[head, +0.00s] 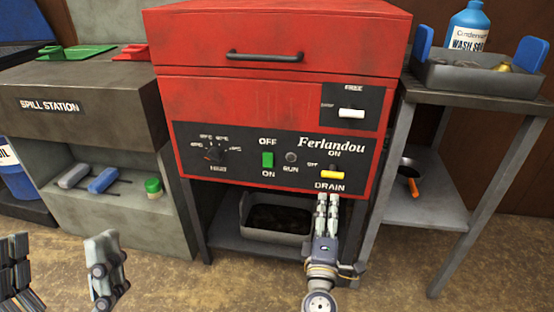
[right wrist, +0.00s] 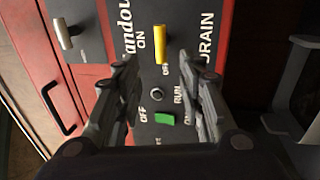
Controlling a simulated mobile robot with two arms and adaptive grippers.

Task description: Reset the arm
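My right gripper (head: 327,204) is in front of the lower right of a red machine (head: 280,45), just below the yellow drain handle (head: 332,175). In the right wrist view my right gripper (right wrist: 160,75) is open with nothing between its fingers. The yellow handle (right wrist: 160,44) shows beyond and between the fingertips, apart from them as far as I can see. My left gripper (head: 60,250) is at the lower left of the head view, its two fingers wide apart and empty. The drain handle lies level, between the words ON and DRAIN.
The panel has a green switch (head: 268,160), a dial (head: 214,153) and a white handle (head: 351,113). A grey tray (head: 245,228) stands under the machine. A spill station (head: 75,105) is at left, a metal side table (head: 470,95) at right. Floor in front is clear.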

